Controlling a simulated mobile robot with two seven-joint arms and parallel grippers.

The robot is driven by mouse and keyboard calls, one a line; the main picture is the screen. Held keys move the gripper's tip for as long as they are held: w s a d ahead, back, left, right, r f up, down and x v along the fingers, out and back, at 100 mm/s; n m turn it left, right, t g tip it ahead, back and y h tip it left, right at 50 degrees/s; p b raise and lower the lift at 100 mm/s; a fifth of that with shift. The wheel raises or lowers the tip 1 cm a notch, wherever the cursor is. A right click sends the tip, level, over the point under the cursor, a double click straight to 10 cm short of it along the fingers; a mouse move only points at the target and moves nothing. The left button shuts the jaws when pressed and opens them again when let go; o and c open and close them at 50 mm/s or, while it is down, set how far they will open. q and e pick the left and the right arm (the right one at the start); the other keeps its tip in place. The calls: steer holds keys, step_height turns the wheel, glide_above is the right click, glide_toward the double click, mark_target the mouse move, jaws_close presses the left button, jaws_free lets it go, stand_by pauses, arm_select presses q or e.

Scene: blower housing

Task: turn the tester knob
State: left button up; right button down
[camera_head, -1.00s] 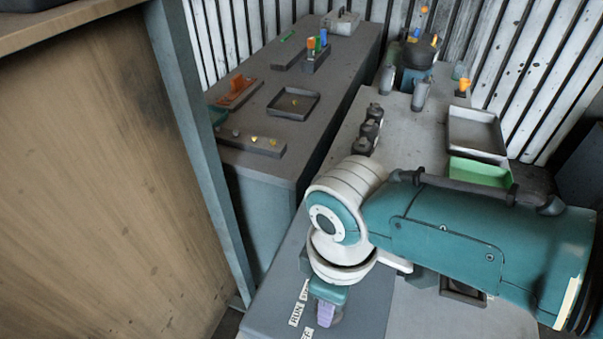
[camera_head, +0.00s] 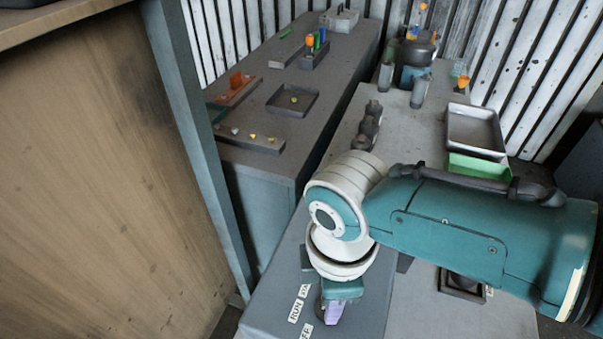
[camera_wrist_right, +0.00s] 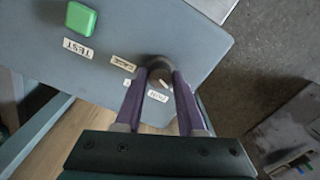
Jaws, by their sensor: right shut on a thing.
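The tester panel (camera_wrist_right: 200,35) is a grey-blue plate; in the head view its top (camera_head: 262,306) is at the bottom centre. The tester knob (camera_wrist_right: 159,68) is a dark round knob with a pale mark, near small white labels. My right gripper (camera_wrist_right: 161,76) is shut on the knob, with a purple finger on each side. In the head view my right gripper (camera_head: 333,314) points down at the panel, and it mostly hides the knob. My left gripper is in neither view.
A green button (camera_wrist_right: 81,19) sits on the panel beside a TEST label (camera_wrist_right: 77,48). A green bin (camera_head: 478,168) and a grey tray (camera_head: 475,130) lie on the bench behind my right arm. A wooden panel (camera_head: 100,180) with a grey post stands at the left.

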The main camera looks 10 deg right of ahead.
steer(key=c, duration=0.5)
jaws_free()
step_height(320, 180, up, 10)
steer(key=p, duration=0.2)
steer(key=shift+p, duration=0.4)
